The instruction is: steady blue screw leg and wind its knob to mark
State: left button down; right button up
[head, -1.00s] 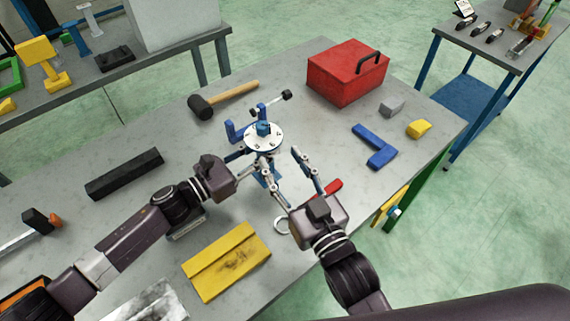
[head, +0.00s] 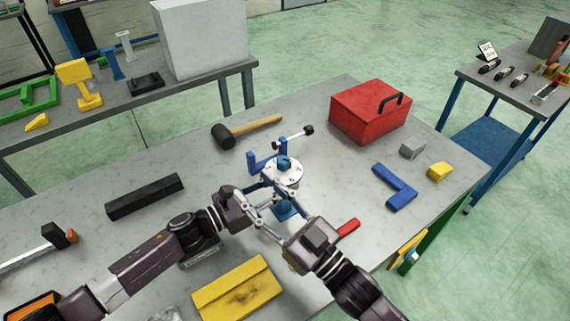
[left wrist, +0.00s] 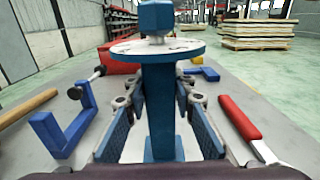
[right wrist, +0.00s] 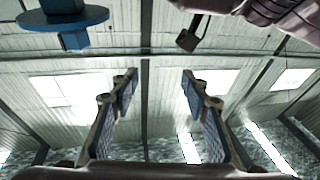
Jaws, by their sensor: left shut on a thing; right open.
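The blue screw leg (head: 284,212) stands upright on the bench, with a white marked disc (head: 290,177) and a blue knob (head: 284,162) on top. In the left wrist view the leg (left wrist: 162,110) rises between the fingers, below the disc (left wrist: 158,47) and knob (left wrist: 156,17). My left gripper (head: 283,196) is shut on the leg beneath the disc. My right gripper (head: 264,207) is open and empty, beside the leg on the near side. The right wrist view looks up at the ceiling past its open fingers (right wrist: 160,80); the disc's blue underside (right wrist: 62,18) shows at upper left.
A blue bracket with a black-ended rod (head: 253,163) stands close behind the leg. A red-handled tool (head: 348,227) lies right of it, a mallet (head: 225,134) behind. A red toolbox (head: 368,112), blue angle piece (head: 397,190) and yellow block (head: 232,290) lie around.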

jog(key=n+g+y, duration=0.2)
jog(key=n+g, duration=0.3)
jog(key=g, duration=0.5)
send_near(284, 163)
jog(key=x, duration=0.3)
jog(key=f+x, duration=0.1)
jog(key=x, duration=0.2)
jog(key=w+x, duration=0.1)
jog(key=x, duration=0.3)
jog(key=shift+w+f, duration=0.15)
jog(key=shift+f, duration=0.05)
grip_shut()
